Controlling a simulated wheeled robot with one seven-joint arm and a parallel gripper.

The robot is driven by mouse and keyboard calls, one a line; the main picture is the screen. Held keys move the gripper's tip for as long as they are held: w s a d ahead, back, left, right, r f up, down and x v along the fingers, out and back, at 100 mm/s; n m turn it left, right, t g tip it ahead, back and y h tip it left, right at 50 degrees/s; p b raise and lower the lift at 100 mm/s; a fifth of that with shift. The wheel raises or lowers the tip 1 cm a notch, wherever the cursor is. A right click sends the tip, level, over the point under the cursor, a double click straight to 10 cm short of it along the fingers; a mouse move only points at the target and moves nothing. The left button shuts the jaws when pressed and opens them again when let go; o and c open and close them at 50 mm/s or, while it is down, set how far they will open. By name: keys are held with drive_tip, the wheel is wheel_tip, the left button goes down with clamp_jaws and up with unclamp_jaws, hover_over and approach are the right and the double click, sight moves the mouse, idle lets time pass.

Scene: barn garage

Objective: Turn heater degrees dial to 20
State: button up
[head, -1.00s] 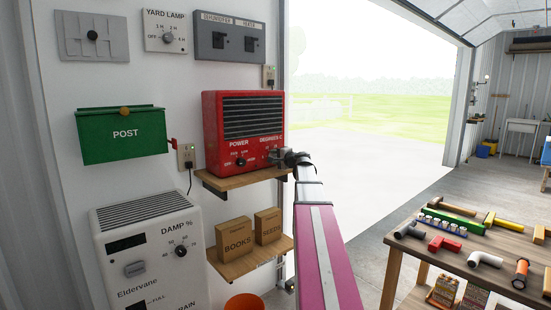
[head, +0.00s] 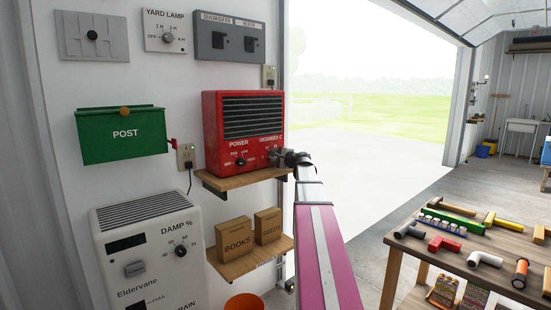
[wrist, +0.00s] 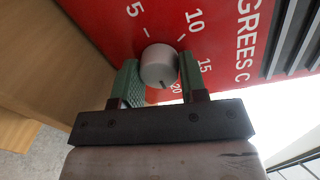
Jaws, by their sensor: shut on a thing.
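The red heater (head: 244,130) stands on a small wooden wall shelf, with a POWER dial (head: 240,162) on the left and a DEGREES C dial on the right. In the head view my gripper (head: 277,157) is at the degrees dial and hides most of it. In the wrist view the grey degrees dial (wrist: 159,66) sits between the two green-padded fingers of my gripper (wrist: 159,72), which are shut on its sides. The marks 5, 10, 15 and 20 show around it. A dark pointer line on the knob faces down, close to the 20 mark (wrist: 176,88).
The shelf (head: 240,180) is just below the heater, with a lower shelf holding a BOOKS box (head: 234,239) and a SEEDS box (head: 268,227). A white dehumidifier (head: 150,255) stands at lower left. A workbench (head: 470,262) with tools is at right.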

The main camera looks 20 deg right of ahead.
drive_tip(key=o, duration=0.9)
drive_tip(key=shift+o, duration=0.2)
drive_tip(key=shift+s, duration=0.1)
drive_tip(key=v, duration=1)
drive_tip(key=shift+s+d, duration=0.15)
drive_tip(key=shift+s, duration=0.15)
